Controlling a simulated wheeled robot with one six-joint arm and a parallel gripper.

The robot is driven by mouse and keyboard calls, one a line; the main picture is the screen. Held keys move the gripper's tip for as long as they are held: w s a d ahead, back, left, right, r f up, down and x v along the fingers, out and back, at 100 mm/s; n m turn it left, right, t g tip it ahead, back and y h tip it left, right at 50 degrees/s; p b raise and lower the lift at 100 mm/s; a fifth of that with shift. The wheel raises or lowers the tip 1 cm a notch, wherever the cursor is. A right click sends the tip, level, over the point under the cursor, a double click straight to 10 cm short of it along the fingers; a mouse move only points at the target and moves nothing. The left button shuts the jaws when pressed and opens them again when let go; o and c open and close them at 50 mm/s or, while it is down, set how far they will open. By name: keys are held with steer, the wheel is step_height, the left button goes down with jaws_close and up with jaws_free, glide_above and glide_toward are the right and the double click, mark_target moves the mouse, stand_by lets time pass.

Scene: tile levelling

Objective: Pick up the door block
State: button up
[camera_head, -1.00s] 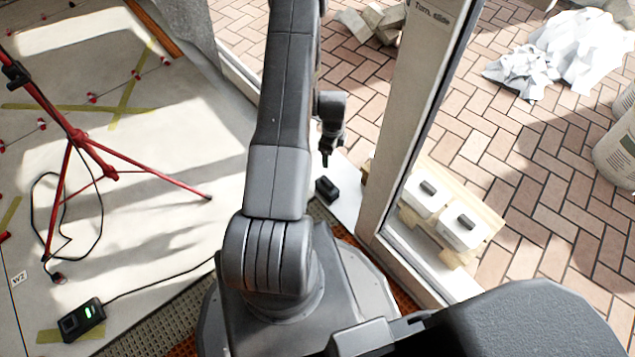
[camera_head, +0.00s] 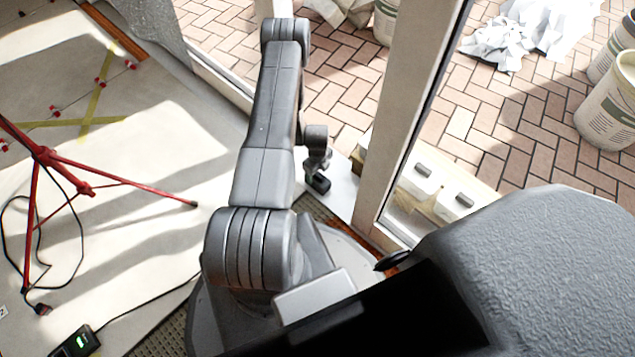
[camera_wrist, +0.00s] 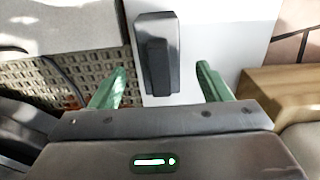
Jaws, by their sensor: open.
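A dark block with a raised, narrower grip on top, which I take as the door block (camera_wrist: 158,50), lies on a pale sill strip in the wrist view. It also shows in the head view (camera_head: 318,184), beside the door post and partly covered by my gripper. My gripper (camera_wrist: 161,72) is open and empty. Its two green fingers point toward the block, one to each side, with a gap on both sides. The height of the fingertips over the block is hard to tell.
The white door post (camera_head: 385,130) stands right of the block. A wooden piece (camera_wrist: 285,92) is near the right finger. White boxes (camera_head: 418,182) with dark handles stand beyond the glass. A red tripod (camera_head: 75,172) stands left, with a cable on the floor.

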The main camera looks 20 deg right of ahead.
mark_target(318, 179)
steer(key=shift+f+b, duration=1.25)
steer(key=shift+f, duration=1.55)
steer(key=shift+c, duration=0.4)
steer(key=shift+r, duration=0.1)
jaws_close()
